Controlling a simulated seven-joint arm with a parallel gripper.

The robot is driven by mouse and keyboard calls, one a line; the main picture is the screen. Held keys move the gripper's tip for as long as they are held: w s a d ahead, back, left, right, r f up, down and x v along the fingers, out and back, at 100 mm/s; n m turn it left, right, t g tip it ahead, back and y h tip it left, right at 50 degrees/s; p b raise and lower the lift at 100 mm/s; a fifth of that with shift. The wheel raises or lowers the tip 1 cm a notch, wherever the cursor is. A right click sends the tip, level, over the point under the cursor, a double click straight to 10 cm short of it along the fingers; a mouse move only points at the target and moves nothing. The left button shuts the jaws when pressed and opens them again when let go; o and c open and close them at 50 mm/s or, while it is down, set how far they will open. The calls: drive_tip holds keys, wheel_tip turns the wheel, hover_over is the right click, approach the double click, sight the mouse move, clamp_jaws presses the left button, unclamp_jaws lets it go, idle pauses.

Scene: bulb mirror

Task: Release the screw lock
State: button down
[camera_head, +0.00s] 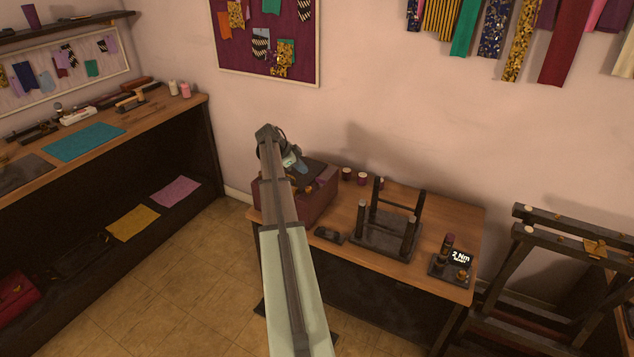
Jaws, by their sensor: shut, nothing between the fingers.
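My arm reaches up from the bottom of the picture, and its end bends down over a dark red box (318,203) on the small wooden table. My gripper (301,168) is at the box's top, beside a dark plate (313,173); it is small and partly hidden by my arm. It is shut with nothing seen in it. Small brass-coloured parts (308,188) show on the box near my gripper. I cannot tell for sure which part is the screw lock, or whether my gripper touches it.
On the table (345,250) stand a dark four-post stand (385,235), small spools (361,178), a dark block (329,235) and a device with a "2 Nm" display (460,258). A dark wooden rack (560,240) with brass fittings is at right. A workbench (150,112) is at left.

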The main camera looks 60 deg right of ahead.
sight(321, 182)
drive_tip(key=shift+s+a+m, duration=0.1)
drive_tip(key=shift+s+m, duration=0.05)
drive_tip(key=shift+m, duration=1.4)
drive_tip(key=shift+s+m, duration=0.1)
drive_tip(key=shift+m, duration=1.45)
drive_tip(key=x, duration=1)
